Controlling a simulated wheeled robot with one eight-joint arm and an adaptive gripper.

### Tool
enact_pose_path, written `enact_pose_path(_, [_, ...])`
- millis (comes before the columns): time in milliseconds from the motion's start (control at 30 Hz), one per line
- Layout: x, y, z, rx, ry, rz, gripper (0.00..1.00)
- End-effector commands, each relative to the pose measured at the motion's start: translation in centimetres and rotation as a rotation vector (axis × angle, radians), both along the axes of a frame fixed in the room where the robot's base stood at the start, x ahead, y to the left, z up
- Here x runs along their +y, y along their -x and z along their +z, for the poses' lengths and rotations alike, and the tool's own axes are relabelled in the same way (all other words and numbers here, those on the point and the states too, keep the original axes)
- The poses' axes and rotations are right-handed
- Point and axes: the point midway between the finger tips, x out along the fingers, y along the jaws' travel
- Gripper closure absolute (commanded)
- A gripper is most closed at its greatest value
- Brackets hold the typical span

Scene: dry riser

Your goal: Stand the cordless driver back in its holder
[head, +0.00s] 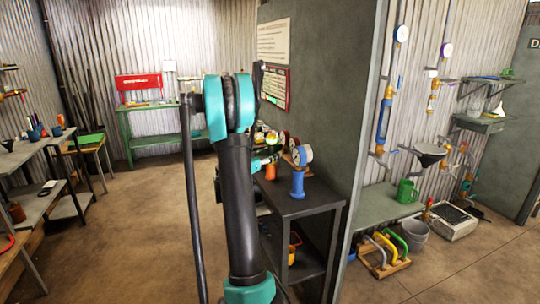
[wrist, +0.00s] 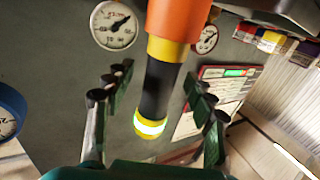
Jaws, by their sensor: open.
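In the wrist view an upright-axis tool (wrist: 155,92) with an orange end, yellow bands, a black middle and a bright lit ring lies between my fingers. It may be the cordless driver, but I cannot tell for sure. My gripper (wrist: 157,100) is open, with one finger on each side of the tool and a visible gap on both sides. In the head view my gripper (head: 259,163) is over the dark table's far part, mostly hidden by my arm, and an orange piece (head: 270,173) shows just below it. I cannot make out the holder.
The dark table (head: 308,204) stands against the grey wall. A blue-bodied gauge (head: 298,184) stands near its front, with other dials behind. A green bench (head: 165,140) is at the back. A grey shelf (head: 375,206) is on the right. The left floor is clear.

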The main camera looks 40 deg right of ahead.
Motion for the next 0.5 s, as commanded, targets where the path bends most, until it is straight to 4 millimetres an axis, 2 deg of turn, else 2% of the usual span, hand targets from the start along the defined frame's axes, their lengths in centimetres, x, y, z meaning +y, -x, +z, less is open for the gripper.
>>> enact_pose_path(233, [1.1,0.1,0.0,0.0,0.0,0.003,0.45])
enact_pose_path(500, [6.0,1.3,-0.1,0.0,0.0,0.004,0.45])
